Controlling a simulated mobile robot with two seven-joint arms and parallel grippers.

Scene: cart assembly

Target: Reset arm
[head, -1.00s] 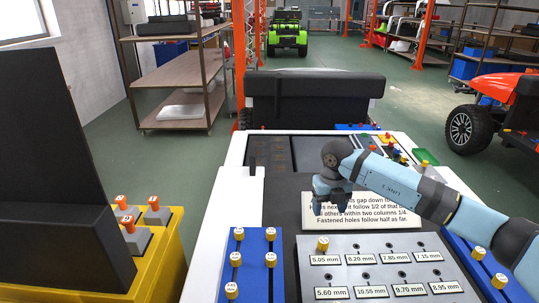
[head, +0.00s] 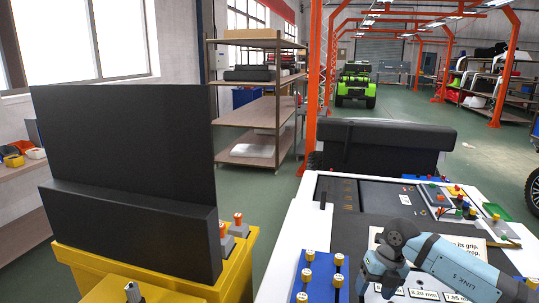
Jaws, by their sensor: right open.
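My right arm, light blue and dark grey, comes in from the right over the white cart (head: 283,252). My right gripper (head: 377,289) points down, open, with nothing seen between its fingers. It is over the cart's near part, just right of the blue block (head: 322,285) with yellow-topped pegs. The white instruction sign (head: 470,246) and the plate with millimetre labels (head: 425,294) are partly hidden behind my arm. My left gripper is out of view.
A yellow cart (head: 100,262) with a tall black panel (head: 130,150) and orange-topped pieces stands at left. A black seat-like block (head: 385,138) is at the white cart's far end. Wooden shelving (head: 250,145) stands behind. A green vehicle (head: 356,87) is far off on open floor.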

